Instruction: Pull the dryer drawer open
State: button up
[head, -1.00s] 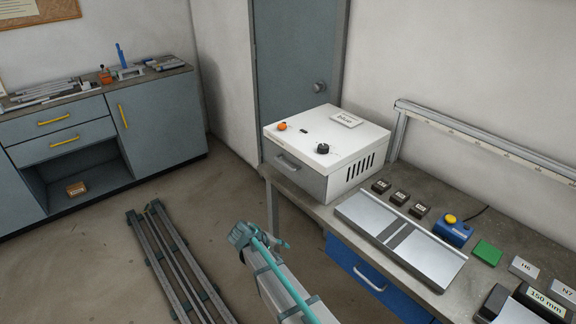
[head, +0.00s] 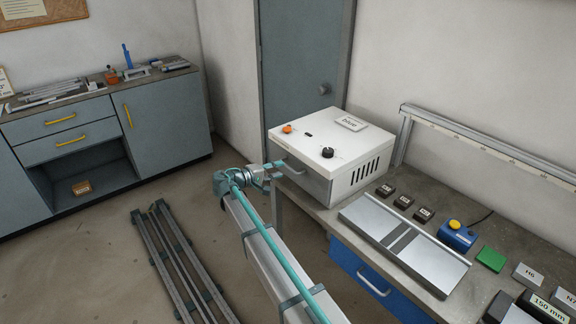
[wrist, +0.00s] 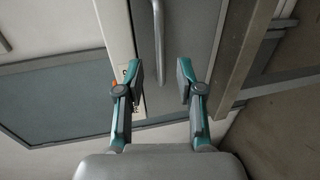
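The dryer is a white box (head: 330,143) on the left end of the workbench. Its grey drawer front (head: 306,180) has a bar handle and looks closed. In the head view my gripper (head: 276,169) is at the left part of that front and partly hides the handle. In the wrist view the drawer front (wrist: 183,28) fills the upper middle and its handle (wrist: 159,45) runs between the two fingers. My gripper (wrist: 161,82) is open, one finger on each side of the handle, with visible gaps. Whether the fingertips reach past the bar is unclear.
The bench (head: 333,215) holds small dark labelled blocks, a metal plate and a blue device with a yellow button (head: 456,234). A blue drawer (head: 375,278) is under the bench. Rails (head: 180,265) lie on the floor at left. Floor in front of the dryer is open.

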aim_at(287, 167)
jog(key=p+x, duration=0.1)
jog(key=x, duration=0.4)
jog(key=shift+w+d, duration=0.2)
jog(key=shift+w, duration=0.05)
grip_shut()
